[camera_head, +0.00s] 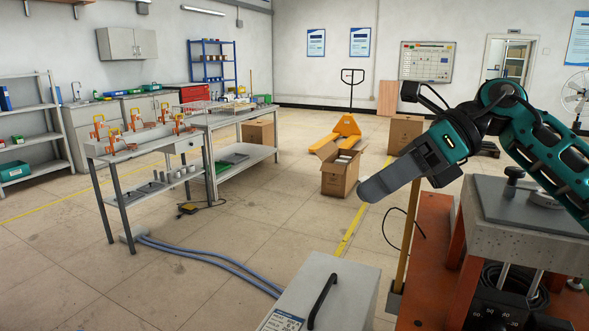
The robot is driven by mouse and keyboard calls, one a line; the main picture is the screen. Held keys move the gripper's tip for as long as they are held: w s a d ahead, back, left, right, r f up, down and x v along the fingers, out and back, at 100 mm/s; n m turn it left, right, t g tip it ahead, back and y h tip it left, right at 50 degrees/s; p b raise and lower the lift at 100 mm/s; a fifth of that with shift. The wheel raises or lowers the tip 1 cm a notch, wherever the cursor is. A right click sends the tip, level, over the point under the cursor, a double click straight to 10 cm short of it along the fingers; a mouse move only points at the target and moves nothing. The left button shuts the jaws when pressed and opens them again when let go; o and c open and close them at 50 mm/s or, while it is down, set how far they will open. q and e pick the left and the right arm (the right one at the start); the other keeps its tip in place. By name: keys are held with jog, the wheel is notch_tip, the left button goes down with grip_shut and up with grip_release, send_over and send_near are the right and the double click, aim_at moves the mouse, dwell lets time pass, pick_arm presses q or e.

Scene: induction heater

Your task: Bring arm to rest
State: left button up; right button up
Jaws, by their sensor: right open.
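My right arm comes in from the right edge, a teal and black arm. Its right gripper (385,183) points left and down, in the air in front of the orange-framed machine (436,245). The gripper is seen from the side, with one grey finger showing clearly; it is open and nothing shows in it. My left gripper and left arm are not in view.
A grey metal box (345,275) with a black handle stands at the bottom centre. A bench (110,155) with orange clamps is at the left. An open carton (340,180) and a yellow pallet jack (347,125) stand behind.

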jog(key=a+f+m+t+y, duration=0.2)
jog(key=a+f+m+y, duration=0.3)
jog(key=a+m+y, duration=0.4)
jog(key=w+d+f+m+t+h+p, duration=0.1)
jog(key=d+f+m+t+h, duration=0.2)
jog(key=f+m+t, duration=0.5)
jog(key=d+f+m+t+h, duration=0.4)
jog(key=m+t, duration=0.5)
jog(key=m, duration=0.5)
jog(key=s+d+f+m+g+h, duration=0.2)
jog(key=s+f+m, duration=0.3)
jog(key=f, duration=0.4)
jog(key=s+d+f+m+g+h, duration=0.2)
jog(key=s+f+m+h, duration=0.3)
jog(key=f, duration=0.3)
jog(key=s+d+f+m+g+h+p, duration=0.1)
jog(key=s+d+f+m+g+h, duration=0.1)
jog(key=s+d+f+m+h, duration=0.2)
jog(key=s+f+m, duration=0.1)
jog(key=s+f, duration=0.2)
jog(key=f, duration=0.2)
jog(key=shift+s+d+f+m+g, duration=0.25)
jog(key=shift+s+f+m+g, duration=0.05)
jog(key=shift+m, duration=0.1)
jog(key=shift+c, duration=0.4)
